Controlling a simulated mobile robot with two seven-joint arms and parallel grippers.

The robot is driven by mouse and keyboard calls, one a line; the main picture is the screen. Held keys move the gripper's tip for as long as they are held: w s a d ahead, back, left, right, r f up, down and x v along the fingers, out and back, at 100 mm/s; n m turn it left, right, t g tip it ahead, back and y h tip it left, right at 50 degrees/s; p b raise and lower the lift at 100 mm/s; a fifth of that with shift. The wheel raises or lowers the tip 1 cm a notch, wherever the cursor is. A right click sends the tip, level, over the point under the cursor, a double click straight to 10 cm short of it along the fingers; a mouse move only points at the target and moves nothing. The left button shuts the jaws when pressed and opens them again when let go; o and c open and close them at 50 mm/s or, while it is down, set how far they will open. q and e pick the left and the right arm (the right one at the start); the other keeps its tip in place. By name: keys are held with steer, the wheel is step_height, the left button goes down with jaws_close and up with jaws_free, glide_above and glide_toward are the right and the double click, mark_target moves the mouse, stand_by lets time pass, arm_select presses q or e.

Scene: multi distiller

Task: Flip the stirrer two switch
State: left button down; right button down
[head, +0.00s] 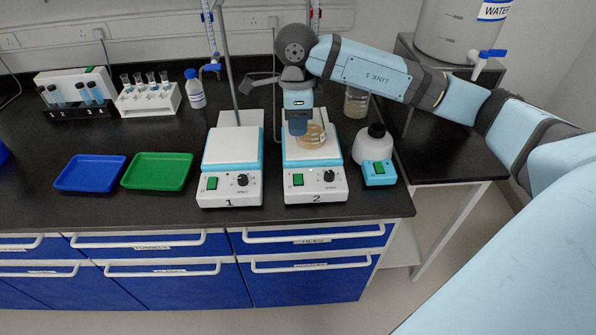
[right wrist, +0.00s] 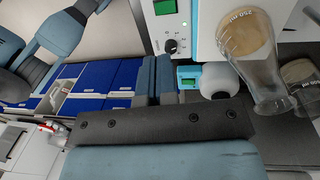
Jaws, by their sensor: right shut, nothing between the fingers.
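Stirrer two (head: 316,193) is a white hotplate marked 2 with a blue-edged top, on the black bench. Its green switch (head: 298,180) is at the left of its front panel, beside a black knob (head: 329,176). In the right wrist view the switch (right wrist: 165,7) is at the top edge, with the knob (right wrist: 171,46) below it. My right gripper (head: 298,128) is over the stirrer's plate in the head view, pointing down. Its fingers (right wrist: 155,78) are together and empty, apart from the switch. My left gripper does not show.
A glass flask (head: 314,138) stands on stirrer two, close to my right gripper. Stirrer one (head: 230,190) is at its left. Blue (head: 91,172) and green (head: 158,171) trays lie farther left.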

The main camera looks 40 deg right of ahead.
mark_target(298, 181)
steer(key=f, duration=0.4)
steer(key=s+f, duration=0.1)
steer(key=f, duration=0.7)
steer(key=shift+s+a+f+p, duration=0.15)
steer(key=shift+a+f+p, duration=0.05)
steer(key=shift+a+p, duration=0.2)
steer(key=shift+f, duration=0.35)
